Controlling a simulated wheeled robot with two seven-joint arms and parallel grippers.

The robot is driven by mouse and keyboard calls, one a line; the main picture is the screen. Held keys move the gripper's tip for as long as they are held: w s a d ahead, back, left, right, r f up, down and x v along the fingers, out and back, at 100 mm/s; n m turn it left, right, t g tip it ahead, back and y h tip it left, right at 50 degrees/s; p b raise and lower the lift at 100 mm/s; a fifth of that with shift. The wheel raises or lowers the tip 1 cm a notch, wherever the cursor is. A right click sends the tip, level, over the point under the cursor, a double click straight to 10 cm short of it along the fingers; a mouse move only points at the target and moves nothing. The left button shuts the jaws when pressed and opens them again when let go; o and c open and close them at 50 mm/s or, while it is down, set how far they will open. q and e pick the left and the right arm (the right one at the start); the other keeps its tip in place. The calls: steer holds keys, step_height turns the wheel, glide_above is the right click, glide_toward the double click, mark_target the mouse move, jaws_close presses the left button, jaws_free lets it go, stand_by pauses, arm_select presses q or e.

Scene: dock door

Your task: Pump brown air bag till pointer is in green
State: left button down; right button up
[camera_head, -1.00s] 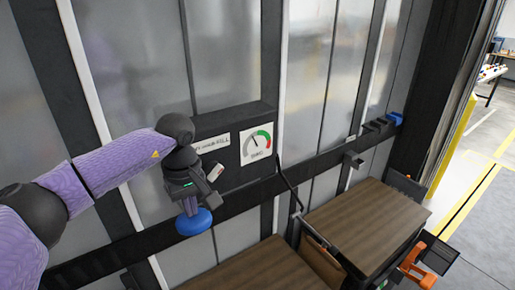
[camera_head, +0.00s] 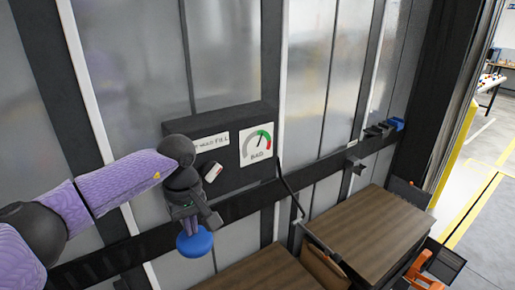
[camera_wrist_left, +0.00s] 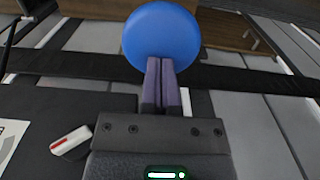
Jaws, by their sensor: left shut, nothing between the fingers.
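The gauge (camera_head: 256,146), marked BAG, is on the dark panel. Its thin pointer leans up and right, at or near the green part of the arc; it is small in view. A blue round button (camera_head: 195,243) sits below the panel. My left gripper (camera_head: 190,229) is shut and empty, its fingertips at the button. In the left wrist view the closed fingers (camera_wrist_left: 161,64) overlap the blue button (camera_wrist_left: 161,32) and look to be against it. The brown air bag (camera_head: 325,268) shows between two wooden-topped crates, partly hidden. My right gripper is out of view.
A dark hose (camera_head: 292,195) runs from the panel towards the bag. A red-and-white switch (camera_head: 212,172) is close beside my left wrist. The right crate (camera_head: 368,232) and left crate (camera_head: 262,271) fill the lower right. An orange part (camera_head: 416,272) is at lower right.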

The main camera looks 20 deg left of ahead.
arm_select(q)
steer(key=shift+r, duration=0.1)
step_height(320, 180, up, 8)
steer(key=p, duration=0.6)
steer(key=shift+f, duration=0.2)
step_height(320, 180, up, 5)
steer(key=p, duration=0.4)
